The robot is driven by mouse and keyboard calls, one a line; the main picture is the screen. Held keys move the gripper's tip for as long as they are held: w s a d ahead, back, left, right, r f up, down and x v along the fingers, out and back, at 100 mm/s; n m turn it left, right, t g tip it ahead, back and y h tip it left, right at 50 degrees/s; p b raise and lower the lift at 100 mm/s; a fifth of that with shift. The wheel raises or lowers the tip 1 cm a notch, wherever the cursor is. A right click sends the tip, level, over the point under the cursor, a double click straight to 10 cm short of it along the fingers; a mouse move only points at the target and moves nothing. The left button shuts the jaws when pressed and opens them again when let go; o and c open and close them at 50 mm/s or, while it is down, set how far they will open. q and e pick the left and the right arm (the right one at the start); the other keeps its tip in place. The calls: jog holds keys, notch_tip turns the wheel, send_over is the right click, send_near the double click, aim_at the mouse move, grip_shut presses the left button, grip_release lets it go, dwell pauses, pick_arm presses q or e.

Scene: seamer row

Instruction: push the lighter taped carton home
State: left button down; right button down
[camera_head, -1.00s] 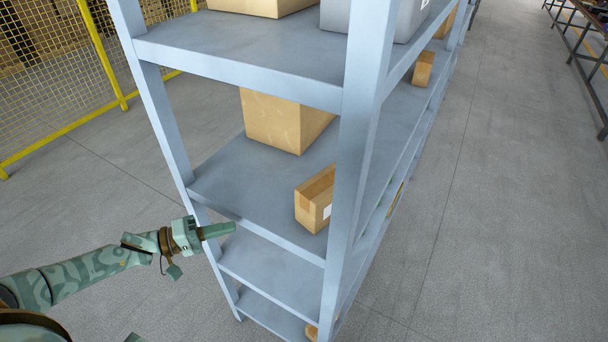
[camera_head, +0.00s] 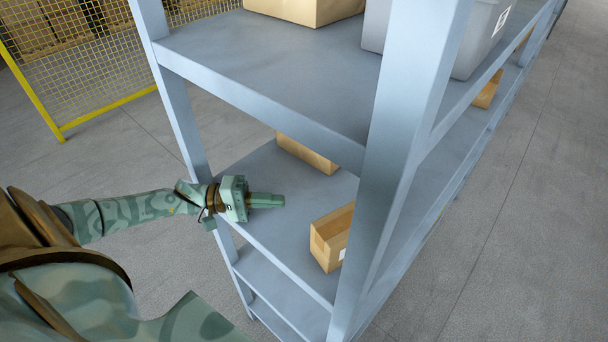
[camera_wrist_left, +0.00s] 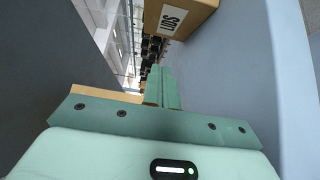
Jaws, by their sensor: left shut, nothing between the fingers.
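My left gripper (camera_head: 280,201) is shut and empty, its fingers reaching in over the front edge of the middle shelf (camera_head: 262,238). A small tan carton (camera_head: 326,246) with a darker tape strip and a white label stands to the right of the fingertips, apart from them, partly hidden by the rack post. Another tan carton (camera_head: 303,153) stands farther back, its upper part hidden by the shelf above. I cannot tell which carton is lighter. My right gripper is out of view.
The blue-grey rack post (camera_head: 398,150) stands right of the near carton. The upper shelf (camera_head: 270,62) carries a carton (camera_head: 305,8) and a grey bin (camera_head: 470,50). A yellow mesh fence (camera_head: 75,55) stands at the left. The floor at right is clear.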

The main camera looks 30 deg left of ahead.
aim_at(335, 221)
pick_arm(q)
jog(key=x, duration=0.8)
jog(key=shift+w+d+r+p, duration=0.1)
jog(key=shift+w+d+p, duration=0.1)
jog(key=shift+p, duration=0.15)
jog(key=d, duration=0.3)
jog(key=shift+s+d+p, duration=0.25)
jog(key=shift+s+p, duration=0.05)
jog(key=shift+p, duration=0.05)
jog(key=shift+s+d, duration=0.1)
jog(key=shift+d, duration=0.35)
jog(key=d+p, duration=0.2)
jog(key=p, duration=0.1)
jog(key=shift+s+d+r, duration=0.2)
jog(key=shift+s+d, duration=0.05)
jog(key=shift+s, duration=0.05)
jog(key=shift+d+f, duration=0.15)
jog(key=shift+d, duration=0.05)
jog(key=shift+s+f, duration=0.1)
jog(key=shift+a, duration=0.1)
